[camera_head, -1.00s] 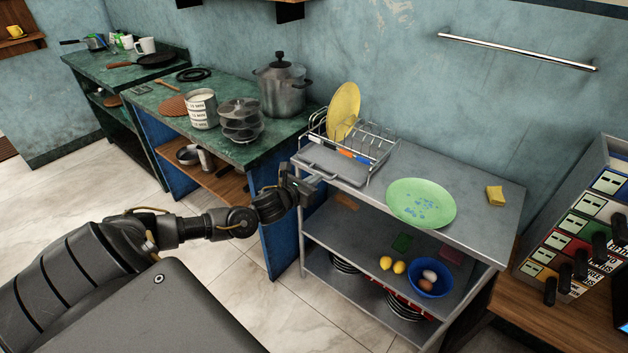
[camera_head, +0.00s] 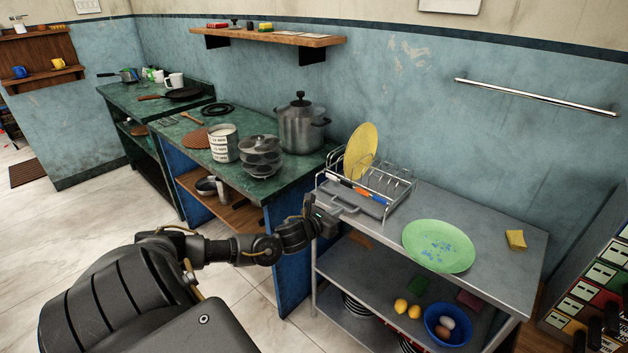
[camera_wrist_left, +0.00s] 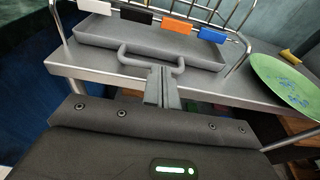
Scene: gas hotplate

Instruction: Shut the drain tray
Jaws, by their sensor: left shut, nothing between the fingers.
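The grey drain tray (camera_head: 368,206) lies under the wire dish rack (camera_head: 398,187) on the metal table. Its front part sticks out a little from the rack, with a loop handle (camera_head: 344,208) facing my arm. In the left wrist view the tray (camera_wrist_left: 150,47) and its handle (camera_wrist_left: 128,56) are right ahead. My left gripper (camera_head: 328,217) is at the handle, fingers shut and empty. In the wrist view its fingertips (camera_wrist_left: 162,72) meet the handle's bar, seemingly touching it. The tray's back part is hidden under the rack. My right gripper is not in view.
A green plate (camera_head: 438,246) and a yellow sponge (camera_head: 515,240) lie on the table to the right. A green counter (camera_head: 195,150) with pots stands on the left.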

